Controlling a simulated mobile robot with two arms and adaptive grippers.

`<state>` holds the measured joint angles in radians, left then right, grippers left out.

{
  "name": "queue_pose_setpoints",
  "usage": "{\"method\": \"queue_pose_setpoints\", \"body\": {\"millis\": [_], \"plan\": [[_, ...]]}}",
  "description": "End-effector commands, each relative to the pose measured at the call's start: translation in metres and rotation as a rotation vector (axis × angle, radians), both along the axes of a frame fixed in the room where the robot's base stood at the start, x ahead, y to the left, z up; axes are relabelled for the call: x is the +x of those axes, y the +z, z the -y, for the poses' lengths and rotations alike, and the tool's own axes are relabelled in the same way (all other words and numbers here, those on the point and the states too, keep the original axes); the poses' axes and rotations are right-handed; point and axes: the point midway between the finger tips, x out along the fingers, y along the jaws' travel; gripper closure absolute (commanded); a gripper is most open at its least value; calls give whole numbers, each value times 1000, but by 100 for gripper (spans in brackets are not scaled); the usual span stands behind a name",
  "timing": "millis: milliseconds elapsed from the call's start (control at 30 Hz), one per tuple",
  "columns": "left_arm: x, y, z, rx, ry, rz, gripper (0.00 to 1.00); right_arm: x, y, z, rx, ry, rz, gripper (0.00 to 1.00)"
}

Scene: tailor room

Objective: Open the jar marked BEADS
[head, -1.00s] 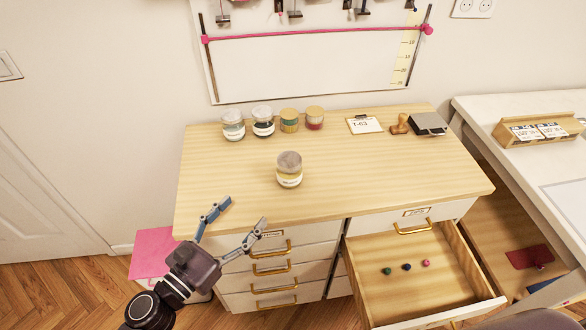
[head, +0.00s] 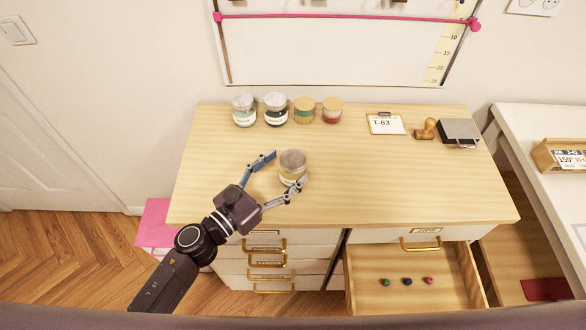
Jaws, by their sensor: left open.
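A jar (head: 294,166) with a greyish lid and yellowish contents stands upright and alone near the front of the wooden desk top (head: 400,180). Its label is mostly hidden and I cannot read it. My left gripper (head: 283,172) is open, with one finger at the jar's left and the other across its front right. I cannot tell whether the fingers touch the jar. My right gripper is not in view.
Several jars stand in a row at the back, from a white-lidded jar (head: 243,110) to a red one (head: 332,111). A clipboard (head: 386,124), a stamp (head: 426,129) and an ink pad (head: 459,132) lie back right.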

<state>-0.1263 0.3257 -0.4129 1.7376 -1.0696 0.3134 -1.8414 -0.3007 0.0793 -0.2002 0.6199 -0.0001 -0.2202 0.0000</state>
Motion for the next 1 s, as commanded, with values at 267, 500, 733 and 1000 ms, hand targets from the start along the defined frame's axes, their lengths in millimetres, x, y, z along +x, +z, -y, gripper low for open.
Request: {"method": "queue_pose_setpoints", "body": {"millis": [267, 500, 733, 1000], "plan": [[25, 2, 22, -1, -1, 1, 33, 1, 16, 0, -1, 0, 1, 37], [27, 0, 24, 0, -1, 0, 33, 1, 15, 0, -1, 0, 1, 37], [27, 0, 24, 0, -1, 0, 54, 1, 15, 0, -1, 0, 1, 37], [27, 0, 23, 0, -1, 0, 84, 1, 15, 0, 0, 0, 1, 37]]}}
